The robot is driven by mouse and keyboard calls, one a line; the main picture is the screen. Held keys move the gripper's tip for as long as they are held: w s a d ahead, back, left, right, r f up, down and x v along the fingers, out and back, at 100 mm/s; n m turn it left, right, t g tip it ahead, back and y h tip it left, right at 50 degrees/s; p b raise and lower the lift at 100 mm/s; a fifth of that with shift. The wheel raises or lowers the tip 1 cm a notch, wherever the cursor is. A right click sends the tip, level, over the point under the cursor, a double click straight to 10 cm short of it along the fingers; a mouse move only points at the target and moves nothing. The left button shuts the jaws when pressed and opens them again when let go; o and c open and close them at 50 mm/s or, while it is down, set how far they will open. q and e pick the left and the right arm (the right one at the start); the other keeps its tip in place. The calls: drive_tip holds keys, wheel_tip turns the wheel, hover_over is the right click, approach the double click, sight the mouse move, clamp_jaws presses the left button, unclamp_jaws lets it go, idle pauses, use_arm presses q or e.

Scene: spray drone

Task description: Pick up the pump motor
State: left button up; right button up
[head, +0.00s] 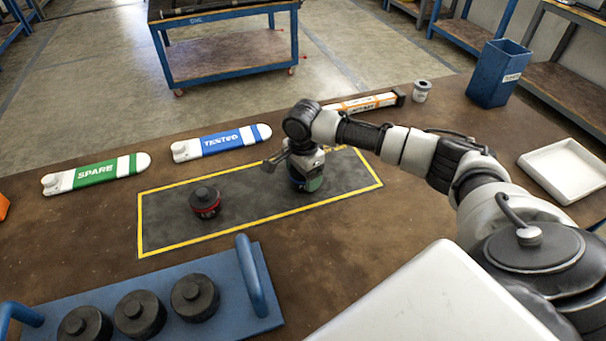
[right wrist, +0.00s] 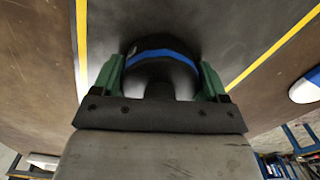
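A black motor with a blue band (right wrist: 160,55) stands on the dark, yellow-edged mat (head: 245,212). In the head view my right gripper (head: 307,182) hides most of it. In the right wrist view the green finger pads of my right gripper (right wrist: 161,78) lie on both sides of this motor, very close to it. I cannot tell whether they press on it. A second black motor with a red band (head: 205,203) stands on the mat, to the left of my right gripper and apart from it. My left gripper is not in view.
A blue tray (head: 222,262) with handles holds several black round parts at the front left. Green SPARE (head: 96,173) and blue TESTED (head: 222,141) markers lie behind the mat. A blue bin (head: 497,75), white tray (head: 568,170), small cup (head: 421,91) and orange-white box (head: 362,103) stand right.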

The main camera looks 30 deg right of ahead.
drive_tip(key=c, duration=0.5)
drive_tip(key=shift+r, duration=0.1)
drive_tip(key=shift+c, duration=0.3)
drive_tip(key=shift+r, duration=0.1)
